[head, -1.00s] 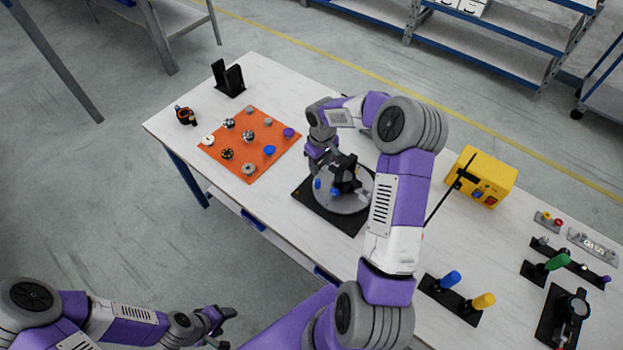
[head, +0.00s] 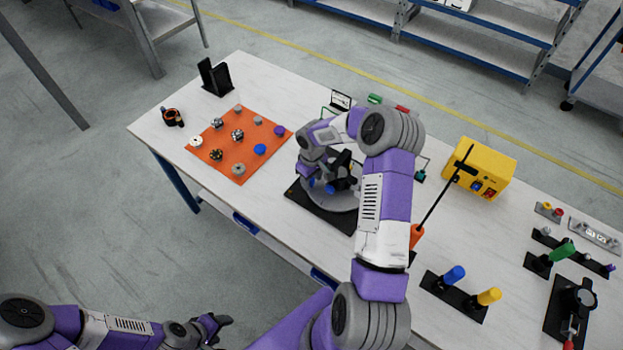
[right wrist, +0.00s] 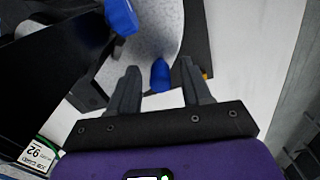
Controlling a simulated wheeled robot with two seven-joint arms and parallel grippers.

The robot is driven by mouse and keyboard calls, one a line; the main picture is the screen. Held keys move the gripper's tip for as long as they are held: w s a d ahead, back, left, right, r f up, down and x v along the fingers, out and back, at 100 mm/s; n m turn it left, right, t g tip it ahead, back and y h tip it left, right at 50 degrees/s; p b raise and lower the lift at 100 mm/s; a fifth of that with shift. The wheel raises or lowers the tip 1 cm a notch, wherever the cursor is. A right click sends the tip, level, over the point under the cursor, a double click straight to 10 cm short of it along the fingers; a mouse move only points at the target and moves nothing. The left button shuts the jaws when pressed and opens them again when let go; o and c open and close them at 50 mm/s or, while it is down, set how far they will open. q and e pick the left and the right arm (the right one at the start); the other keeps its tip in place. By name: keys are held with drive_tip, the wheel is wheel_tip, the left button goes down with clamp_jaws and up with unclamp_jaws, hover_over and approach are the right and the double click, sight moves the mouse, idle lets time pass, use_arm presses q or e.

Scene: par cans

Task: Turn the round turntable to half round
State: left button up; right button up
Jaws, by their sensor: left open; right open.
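The round grey turntable (head: 342,197) sits on a black base plate (head: 318,207) at the middle of the table. It carries a black fixture (head: 343,170) and blue pegs, one of which (head: 330,189) shows near its front edge. My right gripper (head: 312,180) is over the near left side of the turntable. In the right wrist view its open fingers (right wrist: 160,88) stand either side of a blue peg (right wrist: 160,75), with a gap on both sides. The grey disc (right wrist: 150,45) lies beyond. My left gripper (head: 216,325) is open and empty, off the table at lower left.
An orange mat (head: 240,170) with several small parts lies left of the turntable. A yellow box (head: 478,172) stands to the right. A black plate with blue and yellow handles (head: 454,300) is near the front edge. A black stand (head: 215,77) is at back left.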

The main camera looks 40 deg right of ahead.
clamp_jaws()
drive_tip(key=shift+s, duration=0.1)
idle(0.5)
